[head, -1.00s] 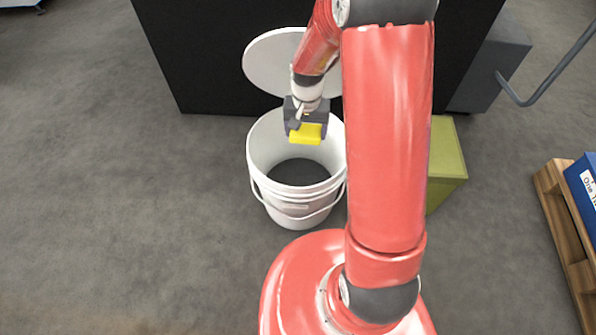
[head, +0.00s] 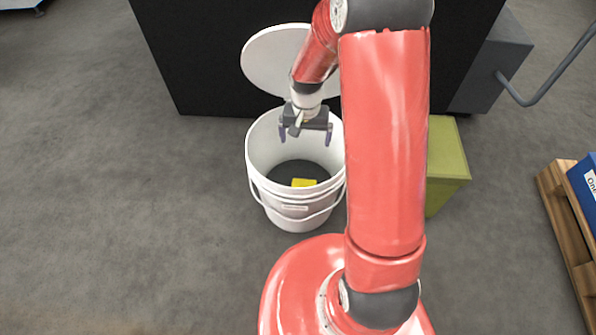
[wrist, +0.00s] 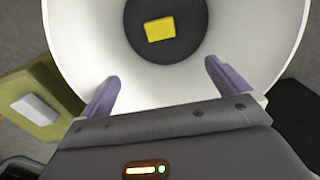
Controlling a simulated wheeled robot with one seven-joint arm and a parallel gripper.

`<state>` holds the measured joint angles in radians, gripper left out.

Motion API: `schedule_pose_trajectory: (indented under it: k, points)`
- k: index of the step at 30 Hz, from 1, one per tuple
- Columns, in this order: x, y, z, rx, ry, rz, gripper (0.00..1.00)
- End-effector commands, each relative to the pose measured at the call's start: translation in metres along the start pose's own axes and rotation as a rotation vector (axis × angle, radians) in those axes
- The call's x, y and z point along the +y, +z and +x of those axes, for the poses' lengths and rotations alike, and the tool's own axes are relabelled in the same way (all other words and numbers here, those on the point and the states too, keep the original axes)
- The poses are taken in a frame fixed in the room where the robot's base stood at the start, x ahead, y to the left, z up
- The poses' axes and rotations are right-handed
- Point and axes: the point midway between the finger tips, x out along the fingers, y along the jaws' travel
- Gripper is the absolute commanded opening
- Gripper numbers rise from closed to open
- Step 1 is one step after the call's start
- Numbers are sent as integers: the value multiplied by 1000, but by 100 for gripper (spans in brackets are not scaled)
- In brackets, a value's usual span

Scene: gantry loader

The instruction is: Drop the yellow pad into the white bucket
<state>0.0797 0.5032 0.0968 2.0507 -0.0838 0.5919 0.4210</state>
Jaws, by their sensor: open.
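The yellow pad (head: 304,183) is inside the white bucket (head: 263,160), below my gripper. In the wrist view the yellow pad (wrist: 160,29) shows against the dark bottom of the white bucket (wrist: 85,40); I cannot tell whether it is resting or still falling. My gripper (head: 305,137) is over the bucket's opening, with its fingers spread and nothing between them. In the wrist view my gripper (wrist: 160,85) shows its two purple fingers wide apart.
The bucket's round white lid (head: 272,60) stands tilted behind it against a black block (head: 200,60). A green box (head: 447,160) stands to the right, with a white item (wrist: 36,109) on it in the wrist view. A wooden pallet (head: 565,225) with a blue box is at far right.

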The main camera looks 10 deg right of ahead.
Motion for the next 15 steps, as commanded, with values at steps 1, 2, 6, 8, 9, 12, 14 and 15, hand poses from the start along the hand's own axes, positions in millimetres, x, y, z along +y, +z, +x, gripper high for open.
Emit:
schedule_pose_trajectory:
  k: [1, 2, 6, 8, 9, 12, 14, 15]
  points:
    - [0, -1, -5, 2, -1, 0, 100]
    - [0, -1, -8, 3, -1, 0, 100]
    - [0, -1, -32, 5, -1, 0, 100]
    - [0, -1, -42, 4, -1, -1, 100]
    - [0, -1, -49, 5, -1, -1, 100]
    - [0, -1, -63, 4, -1, 0, 100]
    - [0, -1, -70, 3, -1, 0, 100]
    - [0, -1, -72, 3, -1, 0, 100]
